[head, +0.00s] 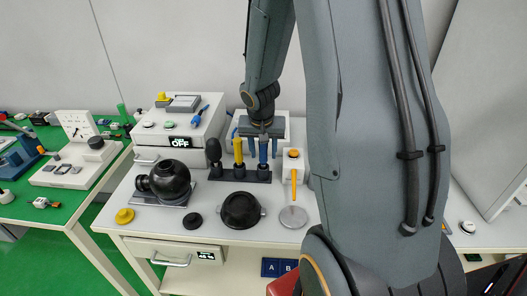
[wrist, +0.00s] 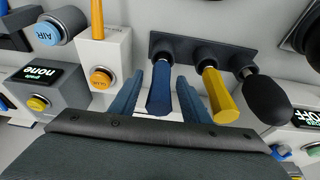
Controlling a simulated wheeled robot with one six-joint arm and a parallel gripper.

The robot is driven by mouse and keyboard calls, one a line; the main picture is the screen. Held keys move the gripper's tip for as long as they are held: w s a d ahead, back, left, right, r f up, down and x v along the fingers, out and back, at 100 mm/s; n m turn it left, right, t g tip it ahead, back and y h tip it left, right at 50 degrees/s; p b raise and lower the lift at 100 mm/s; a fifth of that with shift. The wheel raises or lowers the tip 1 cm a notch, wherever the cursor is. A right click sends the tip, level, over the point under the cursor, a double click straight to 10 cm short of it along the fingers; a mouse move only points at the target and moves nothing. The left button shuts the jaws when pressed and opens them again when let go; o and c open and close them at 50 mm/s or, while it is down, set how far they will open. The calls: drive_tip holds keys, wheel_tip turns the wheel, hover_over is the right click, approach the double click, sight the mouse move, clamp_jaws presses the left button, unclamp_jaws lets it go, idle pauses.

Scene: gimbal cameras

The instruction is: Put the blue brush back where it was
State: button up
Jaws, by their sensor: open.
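The blue brush (head: 263,153) stands upright in the rightmost place of a black rack (head: 225,174) on the white table. In the wrist view the blue brush (wrist: 160,88) has its far end at the rack (wrist: 236,60). My gripper (head: 262,134) is above it with the jaws open. In the wrist view one finger of my gripper (wrist: 160,100) is on each side of the blue handle, with a gap on at least one side. A yellow-handled brush (head: 239,151) and a dark, round-topped tool (head: 214,152) stand in the same rack.
A black ball-shaped device (head: 170,180), a dark round pot (head: 241,210) and a yellow knob (head: 124,216) are in front of the rack. A white box with an OFF display (head: 180,142) stands left. A box with an orange button (head: 293,156) is close on the right.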

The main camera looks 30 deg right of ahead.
drive_tip(key=shift+r, duration=0.15)
drive_tip(key=shift+r, duration=0.35)
drive_tip(key=v, duration=1)
drive_tip(key=s+a+f+n+y, duration=0.1)
drive_tip(key=s+a+f+n, duration=0.1)
drive_tip(key=s+a, duration=0.4)
drive_tip(key=s+a+f+n+g+y, duration=0.1)
drive_tip(key=s+a+f+n, duration=0.1)
drive_tip(key=s+a+n, duration=0.2)
drive_tip(key=s+a, duration=0.3)
drive_tip(key=a, duration=0.1)
drive_tip(key=shift+s+f+n+g+b, duration=0.2)
drive_tip(key=shift+f+n+g+b, duration=0.1)
drive_tip(key=shift+f+n+b, duration=0.1)
